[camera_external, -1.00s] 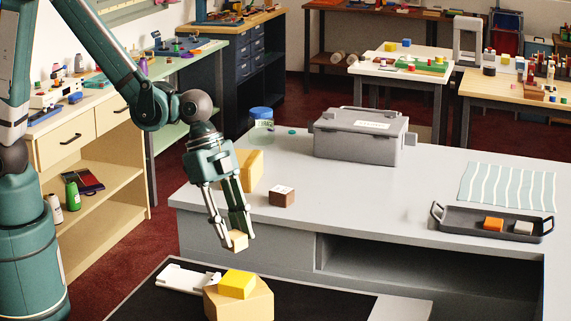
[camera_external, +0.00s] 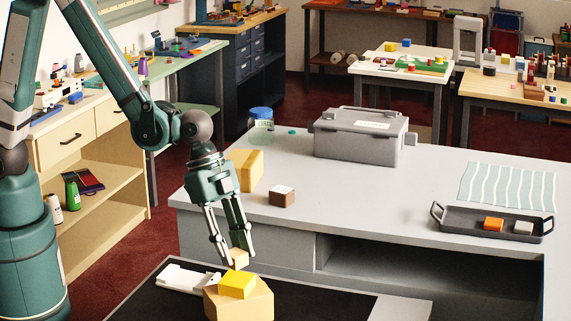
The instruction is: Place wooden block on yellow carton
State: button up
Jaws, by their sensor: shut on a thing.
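My gripper (camera_external: 237,256) points down and is shut on a small light wooden block (camera_external: 239,259). The fingers cover part of the block. A bright yellow carton (camera_external: 238,285) lies on top of a larger tan, many-sided box (camera_external: 240,304) at the front. In the picture the block is just above the carton's far edge. I cannot tell whether they touch or how far apart they are in depth.
A white bracket-like piece (camera_external: 186,277) lies left of the carton on a black surface (camera_external: 320,302). On the grey counter behind are a tan-yellow box (camera_external: 246,170), a brown cube (camera_external: 282,196), a grey toolbox (camera_external: 360,137) and a dark tray (camera_external: 490,223).

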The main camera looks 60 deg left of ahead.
aim_at(230, 250)
jog(key=shift+f, duration=1.75)
jog(key=shift+f+b, duration=0.2)
jog(key=shift+b, duration=0.15)
jog(key=o, duration=0.9)
jog(key=shift+c, duration=0.2)
jog(key=shift+r, duration=0.35)
jog(key=p+v, duration=0.1)
jog(key=v, duration=1)
jog(key=shift+a+r, duration=0.25)
jog(key=shift+r, duration=0.05)
jog(key=shift+s, duration=0.15)
